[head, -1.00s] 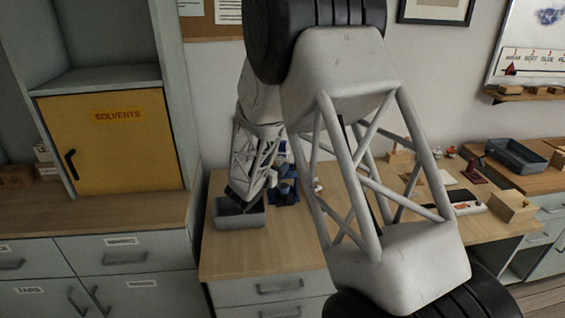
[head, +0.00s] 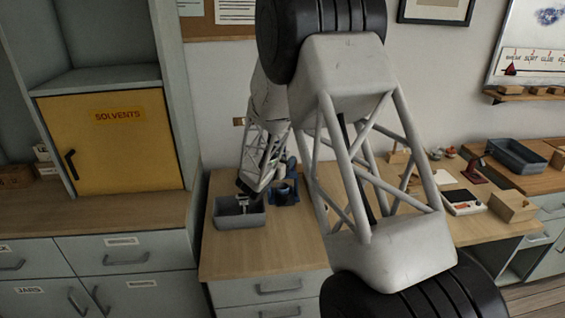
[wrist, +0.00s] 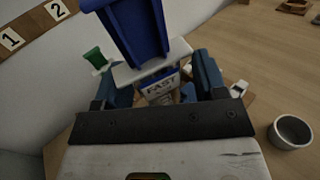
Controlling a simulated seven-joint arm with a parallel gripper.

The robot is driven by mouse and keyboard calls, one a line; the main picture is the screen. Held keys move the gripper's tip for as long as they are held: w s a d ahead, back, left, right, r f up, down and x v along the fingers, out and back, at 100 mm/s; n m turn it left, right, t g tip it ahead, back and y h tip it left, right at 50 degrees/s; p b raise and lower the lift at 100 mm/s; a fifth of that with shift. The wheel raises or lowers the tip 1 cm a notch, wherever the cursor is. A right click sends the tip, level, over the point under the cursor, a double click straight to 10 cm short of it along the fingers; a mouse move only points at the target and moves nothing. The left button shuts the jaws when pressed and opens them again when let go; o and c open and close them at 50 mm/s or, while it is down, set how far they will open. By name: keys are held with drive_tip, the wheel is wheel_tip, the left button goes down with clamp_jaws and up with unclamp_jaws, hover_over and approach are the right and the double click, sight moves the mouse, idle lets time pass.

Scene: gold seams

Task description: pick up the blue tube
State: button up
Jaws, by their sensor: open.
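In the wrist view, a blue object with a white collar-like edge, which I take to be the blue tube (wrist: 139,28), stands out ahead of my gripper (wrist: 160,84). A white label reading "FAST" shows below the white edge, between the two blue-padded fingers. The fingers are apart, one on each side of this label. I cannot tell whether they touch it. In the head view, my gripper is small and partly hidden by my arm near the grey bin. Dark blue items (head: 287,192) stand just right of it on the bench.
A grey bin (head: 240,221) sits at the bench's left end. A small round cup (wrist: 291,132) stands on the wood to the right in the wrist view. A green-topped item (wrist: 95,57) is left of the fingers. Bare wood (head: 285,235) lies in front.

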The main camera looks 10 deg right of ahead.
drive_tip(key=c, duration=1.1)
drive_tip(key=shift+r, duration=0.1)
drive_tip(key=shift+r, duration=0.65)
drive_tip(key=shift+s+r, duration=0.25)
drive_tip(key=shift+r, duration=0.3)
drive_tip(key=shift+s+r, duration=0.2)
drive_tip(key=shift+r, duration=0.3)
drive_tip(key=s, duration=0.5)
drive_tip(key=s+r, duration=0.1)
drive_tip(key=s, duration=0.9)
drive_tip(key=shift+d+r, duration=0.2)
drive_tip(key=shift+d, duration=0.2)
drive_tip(key=shift+s, duration=0.1)
